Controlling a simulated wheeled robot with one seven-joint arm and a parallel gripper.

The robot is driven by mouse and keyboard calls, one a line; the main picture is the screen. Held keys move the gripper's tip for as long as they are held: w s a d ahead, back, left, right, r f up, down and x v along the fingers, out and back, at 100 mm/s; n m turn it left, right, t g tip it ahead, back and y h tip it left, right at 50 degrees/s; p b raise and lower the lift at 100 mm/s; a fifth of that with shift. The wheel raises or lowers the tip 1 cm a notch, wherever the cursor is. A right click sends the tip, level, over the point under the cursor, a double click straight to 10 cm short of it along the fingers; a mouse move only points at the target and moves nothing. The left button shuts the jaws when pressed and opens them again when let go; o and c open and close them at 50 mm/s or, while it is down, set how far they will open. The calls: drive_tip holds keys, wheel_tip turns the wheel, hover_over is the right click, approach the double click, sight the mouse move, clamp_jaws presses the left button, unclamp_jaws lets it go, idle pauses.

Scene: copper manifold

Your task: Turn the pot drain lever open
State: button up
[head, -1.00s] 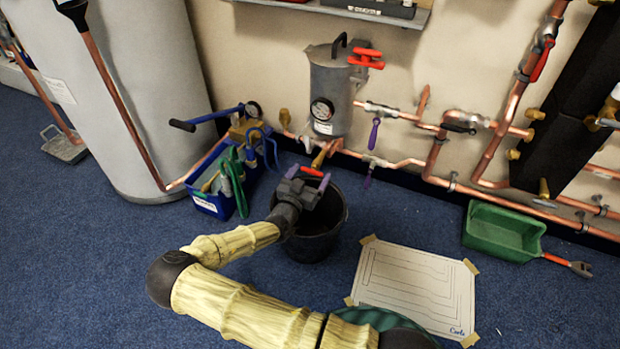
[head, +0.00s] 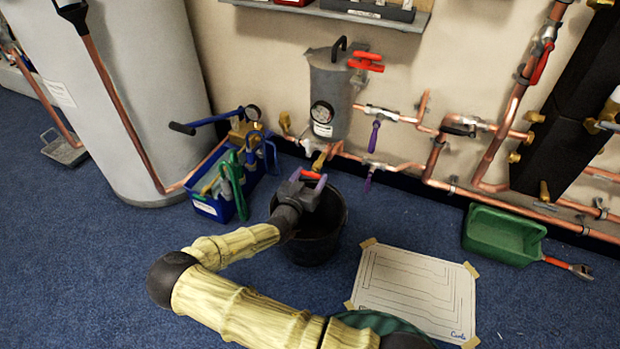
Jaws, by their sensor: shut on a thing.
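The grey pot (head: 328,92) with a round gauge hangs on the wall in the head view. Below it is a brass drain fitting (head: 320,160). The red drain lever (head: 311,176) lies below this fitting, between the purple fingertips of my gripper. My gripper (head: 309,178) is shut on the lever, above the rim of a black bucket (head: 338,232). The gripper body hides part of the lever and bucket.
Copper pipes with purple-handled valves (head: 374,135) run right of the pot. A blue tool tote (head: 208,207) stands left of the bucket.

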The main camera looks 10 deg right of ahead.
drive_tip(key=n, duration=0.8)
drive_tip(key=shift+n, duration=0.3)
drive_tip(key=n+p, duration=0.1)
drive_tip(key=n, duration=0.3)
drive_tip(key=shift+n, duration=0.3)
drive_tip(key=n, duration=0.4)
drive_tip(key=shift+a+f, duration=0.1)
drive_tip(key=o, duration=1)
